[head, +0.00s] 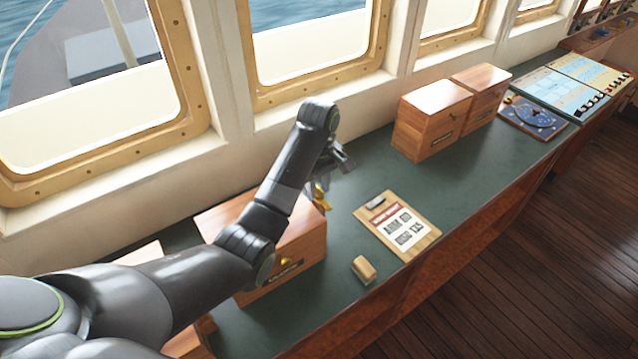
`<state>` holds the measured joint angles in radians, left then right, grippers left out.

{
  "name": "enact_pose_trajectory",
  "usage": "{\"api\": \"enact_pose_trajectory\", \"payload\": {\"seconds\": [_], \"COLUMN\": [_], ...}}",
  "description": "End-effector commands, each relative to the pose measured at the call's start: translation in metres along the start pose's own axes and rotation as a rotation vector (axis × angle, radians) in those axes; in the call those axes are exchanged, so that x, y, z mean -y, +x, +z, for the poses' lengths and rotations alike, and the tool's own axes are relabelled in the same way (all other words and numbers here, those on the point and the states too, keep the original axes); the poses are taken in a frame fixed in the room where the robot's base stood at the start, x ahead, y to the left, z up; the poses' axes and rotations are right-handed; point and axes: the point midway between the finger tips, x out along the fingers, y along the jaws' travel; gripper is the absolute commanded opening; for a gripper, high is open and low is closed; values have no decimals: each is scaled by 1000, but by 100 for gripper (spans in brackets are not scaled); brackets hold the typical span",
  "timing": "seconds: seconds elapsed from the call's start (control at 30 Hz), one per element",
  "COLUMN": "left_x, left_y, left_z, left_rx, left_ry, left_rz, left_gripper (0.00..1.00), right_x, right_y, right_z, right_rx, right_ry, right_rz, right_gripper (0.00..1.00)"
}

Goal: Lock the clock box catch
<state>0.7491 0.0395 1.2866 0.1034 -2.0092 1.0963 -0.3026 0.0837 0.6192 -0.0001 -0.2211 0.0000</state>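A wooden box (305,235) stands on the green counter at centre left, partly hidden behind my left arm. Its front carries a dark label plate and a small brass fitting (286,261), which looks like a catch; its setting is too small to tell. I cannot read the label, so I cannot tell if this is the clock box. My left gripper (336,168) is over the box's far right end. A brass-coloured piece (320,197) shows just below it; I cannot tell if they touch. The finger opening is unclear. My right gripper is out of view.
A clipboard (427,243) and a small wooden block (363,269) lie on the green counter (335,310). Two more wooden boxes (425,127) (487,76) stand further back, near a blue chart plate (533,117). Windows line the left; the wooden floor is clear.

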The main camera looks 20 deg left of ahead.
Motion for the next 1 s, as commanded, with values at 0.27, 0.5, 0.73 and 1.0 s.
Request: {"api": "enact_pose_trajectory", "payload": {"seconds": [0.27, 0.5, 0.73, 1.0], "left_x": [0, 0, 0, 0], "left_y": [0, 0, 0, 0], "left_z": [0, 0, 0, 0], "left_rx": [0, 0, -1, -1], "left_ry": [0, 10, 88, 299], "left_rz": [0, 0, 0, 0], "left_gripper": [0, 0, 0, 0], "right_x": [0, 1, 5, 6], "right_y": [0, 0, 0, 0], "right_z": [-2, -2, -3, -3], "right_rx": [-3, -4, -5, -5], "right_ry": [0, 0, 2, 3], "right_rz": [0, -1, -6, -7], "right_gripper": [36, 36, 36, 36]}}
